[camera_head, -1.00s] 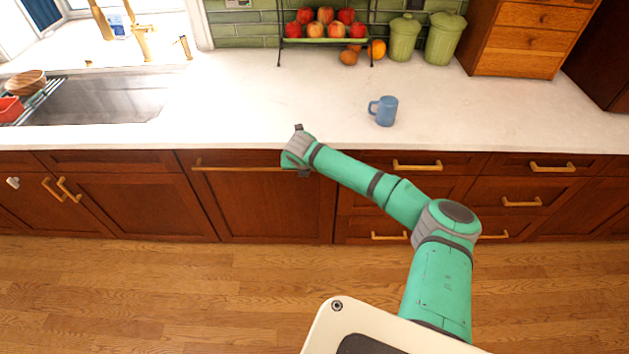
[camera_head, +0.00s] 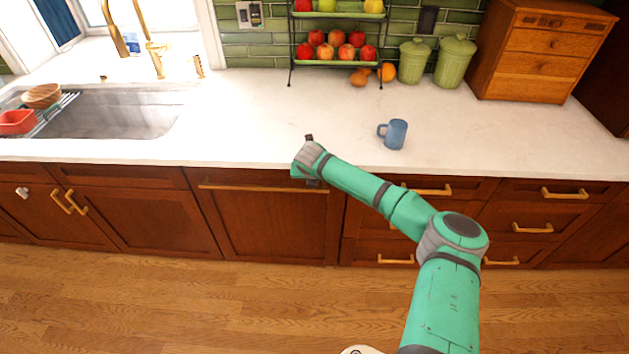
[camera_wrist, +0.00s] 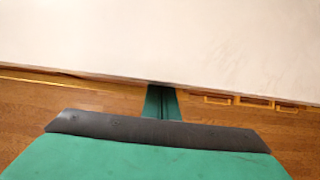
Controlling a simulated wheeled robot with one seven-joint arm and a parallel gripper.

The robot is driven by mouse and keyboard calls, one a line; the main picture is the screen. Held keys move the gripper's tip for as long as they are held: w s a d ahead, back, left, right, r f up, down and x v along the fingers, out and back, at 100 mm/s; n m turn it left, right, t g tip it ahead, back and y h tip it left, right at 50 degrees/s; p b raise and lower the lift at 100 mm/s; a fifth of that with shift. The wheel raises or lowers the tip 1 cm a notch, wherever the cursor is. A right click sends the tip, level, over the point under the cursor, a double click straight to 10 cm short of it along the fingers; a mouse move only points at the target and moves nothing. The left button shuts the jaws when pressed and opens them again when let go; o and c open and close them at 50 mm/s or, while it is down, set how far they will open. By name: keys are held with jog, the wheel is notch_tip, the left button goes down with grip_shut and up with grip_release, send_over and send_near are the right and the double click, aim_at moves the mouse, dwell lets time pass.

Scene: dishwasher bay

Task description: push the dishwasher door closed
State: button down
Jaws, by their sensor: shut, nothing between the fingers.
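The dishwasher door (camera_head: 262,224) is a dark wood panel below the counter, with a long brass handle bar (camera_head: 245,187) along its top. It stands upright and looks about flush with the cabinet fronts beside it; a small gap cannot be ruled out. My gripper (camera_head: 312,183) is at the right end of the handle, just under the counter edge, mostly hidden by my wrist. In the wrist view my gripper (camera_wrist: 161,98) is shut and empty, its tips close to the counter's front edge. Whether it touches the door cannot be told.
The white counter (camera_head: 250,130) overhangs the door, with a blue mug (camera_head: 396,134) on it. Drawers with brass handles (camera_head: 427,191) are to the right, a sink (camera_head: 120,115) to the left. The wooden floor (camera_head: 150,305) in front is clear.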

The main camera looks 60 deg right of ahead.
jog(key=v, duration=0.9)
jog(key=shift+a+r, duration=0.15)
jog(key=shift+r, duration=0.15)
jog(key=shift+s, duration=0.15)
